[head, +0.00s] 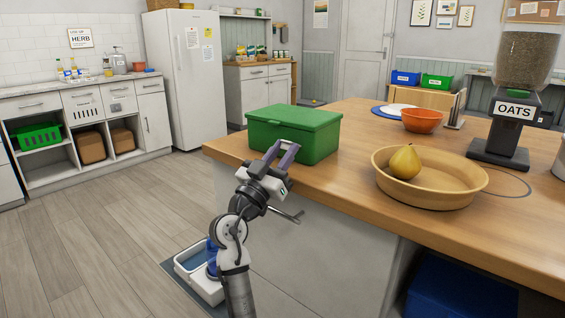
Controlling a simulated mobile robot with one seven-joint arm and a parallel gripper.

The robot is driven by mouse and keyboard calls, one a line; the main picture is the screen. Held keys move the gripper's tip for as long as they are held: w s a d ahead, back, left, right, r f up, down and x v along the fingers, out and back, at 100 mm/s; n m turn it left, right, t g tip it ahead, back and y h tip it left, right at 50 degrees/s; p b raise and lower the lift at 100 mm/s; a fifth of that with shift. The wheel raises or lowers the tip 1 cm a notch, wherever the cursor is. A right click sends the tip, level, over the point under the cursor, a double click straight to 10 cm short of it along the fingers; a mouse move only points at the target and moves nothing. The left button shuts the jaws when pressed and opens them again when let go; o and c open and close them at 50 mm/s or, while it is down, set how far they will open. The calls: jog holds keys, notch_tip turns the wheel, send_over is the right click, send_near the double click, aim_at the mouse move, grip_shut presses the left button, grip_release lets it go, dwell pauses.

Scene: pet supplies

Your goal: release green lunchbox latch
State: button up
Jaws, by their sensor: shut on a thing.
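The green lunchbox (295,128) sits on the wooden counter near its left corner, with its lid down. My gripper (283,152) is at the front face of the lunchbox, with its fingers reaching up toward the lid's edge. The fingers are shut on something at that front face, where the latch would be. The latch itself is hidden behind the fingers, so its position cannot be made out.
A wooden bowl (440,197) with a yellow pear (405,161) stands right of the lunchbox. Behind are an orange bowl (423,121) and an oats dispenser (508,130). The counter (345,165) is clear between lunchbox and wooden bowl. Trays lie on the floor below.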

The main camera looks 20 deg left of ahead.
dwell(0.4)
jog(key=o, duration=1)
jog(key=b+v, duration=0.9)
jog(key=v, duration=0.5)
jog(key=shift+w+d+f, duration=0.1)
